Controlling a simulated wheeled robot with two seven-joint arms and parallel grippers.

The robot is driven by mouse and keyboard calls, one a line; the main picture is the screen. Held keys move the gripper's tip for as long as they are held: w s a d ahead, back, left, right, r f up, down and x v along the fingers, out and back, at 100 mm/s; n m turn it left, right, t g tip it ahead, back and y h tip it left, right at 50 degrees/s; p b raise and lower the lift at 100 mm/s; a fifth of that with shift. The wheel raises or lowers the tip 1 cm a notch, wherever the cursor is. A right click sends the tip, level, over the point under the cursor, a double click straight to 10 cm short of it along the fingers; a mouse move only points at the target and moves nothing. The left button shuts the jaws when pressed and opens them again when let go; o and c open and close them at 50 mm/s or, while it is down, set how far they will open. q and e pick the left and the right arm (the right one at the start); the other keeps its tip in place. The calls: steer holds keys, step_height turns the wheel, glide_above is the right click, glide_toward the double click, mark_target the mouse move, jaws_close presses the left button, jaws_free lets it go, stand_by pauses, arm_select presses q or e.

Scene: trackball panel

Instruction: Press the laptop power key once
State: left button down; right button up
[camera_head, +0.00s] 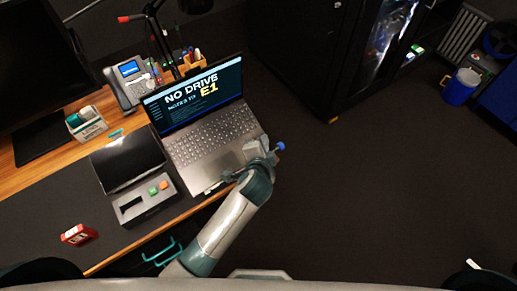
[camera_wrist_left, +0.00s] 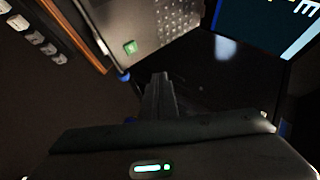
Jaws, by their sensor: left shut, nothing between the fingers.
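The open laptop (camera_head: 205,145) stands on the desk, its screen (camera_head: 196,98) reading "NO DRIVE" and "E1". My left gripper (camera_head: 258,148) is over the right side of the laptop and hides part of its deck. In the left wrist view, the shut, empty fingers (camera_wrist_left: 160,82) point toward a grey deck with keys (camera_wrist_left: 176,20). A small green-lit square key (camera_wrist_left: 130,47) sits near the deck's edge, left of and beyond the fingertips; a gap shows between them. Whether the fingers touch the deck is unclear. My right gripper is not in view.
A dark panel (camera_head: 128,162) and a box with green and orange buttons (camera_head: 150,198) lie left of the laptop. A desk phone (camera_head: 130,82), a pen holder (camera_head: 190,63) and a red item (camera_head: 78,234) are also on the desk.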

arm_select(q)
steer(key=shift+w+a+f+b, duration=0.2)
steer(key=shift+w+f+b, duration=0.1)
steer(key=shift+f+b, duration=0.5)
steer(key=shift+w+a+f+b, duration=0.3)
steer(key=shift+f+b, duration=0.25)
steer(key=shift+f, duration=0.5)
steer(key=shift+w+a+f+b, duration=0.15)
steer(key=shift+w+f+b, duration=0.15)
steer(key=shift+f+b, duration=0.5)
steer(key=shift+f, duration=0.1)
steer(key=shift+w+a+f, duration=0.2)
steer(key=shift+w+f, duration=0.05)
steer(key=shift+f, duration=0.5)
stand_by(0.8)
steer(key=shift+r, duration=0.1)
steer(key=shift+s+d+r+p, duration=0.15)
steer(key=shift+s+r+p, duration=0.1)
steer(key=shift+r+p, duration=0.55)
steer(key=shift+f, duration=0.1)
